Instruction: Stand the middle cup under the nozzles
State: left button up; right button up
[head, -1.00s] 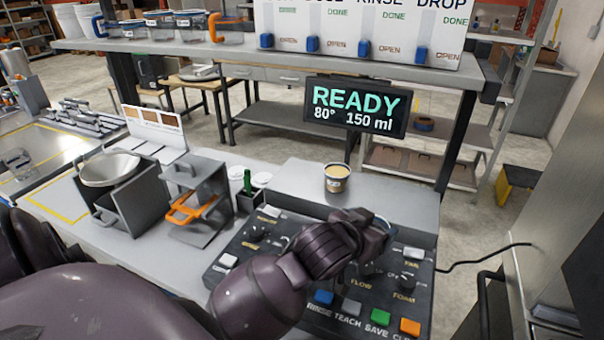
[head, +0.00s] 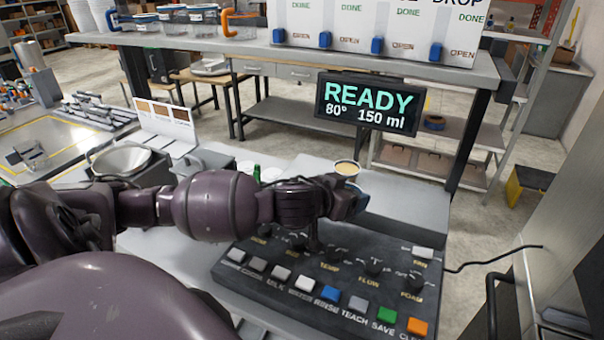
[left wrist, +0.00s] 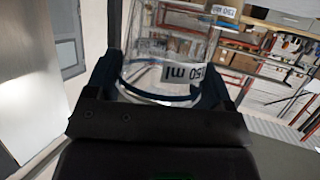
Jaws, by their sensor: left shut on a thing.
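In the head view my left gripper (head: 352,198) is over the grey platform's front edge and the back of the button panel; the held cup is mostly hidden there. I cannot tell which cup is the middle one. No nozzles show clearly. My right gripper is not in view.
A dark button panel (head: 330,265) lies in front of the platform. A screen (head: 370,103) reading READY, 80°, 150 ml stands behind it. A shelf (head: 270,57) bears jars and a white dispenser box (head: 385,30) with blue levers. The platform's right part is bare.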

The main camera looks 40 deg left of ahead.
pick_arm(q)
jog(key=shift+s+a+f+n+g+y, duration=1.05)
jog(key=shift+s+a+n+y, duration=0.9)
jog(key=shift+a+n+y, duration=3.2)
jog(key=w+a, duration=0.3)
jog(key=w, duration=0.1)
jog(key=w+a+m+h+p, duration=0.1)
jog(key=w+a, duration=0.3)
jog(key=w+a+m, duration=0.1)
jog(key=w+a, duration=0.2)
jog(key=w, duration=0.1)
jog(key=shift+a+r+h, duration=0.25)
jog(key=shift+a, duration=0.05)
jog(key=shift+w+a, duration=0.45)
jog(key=shift+w, duration=0.15)
jog(key=shift+g+p+x, duration=0.25)
jog(key=shift+p+x, duration=0.2)
jog(key=shift+x, duration=0.45)
notch_tip(320, 180, down, 2)
jog(key=shift+f, duration=0.3)
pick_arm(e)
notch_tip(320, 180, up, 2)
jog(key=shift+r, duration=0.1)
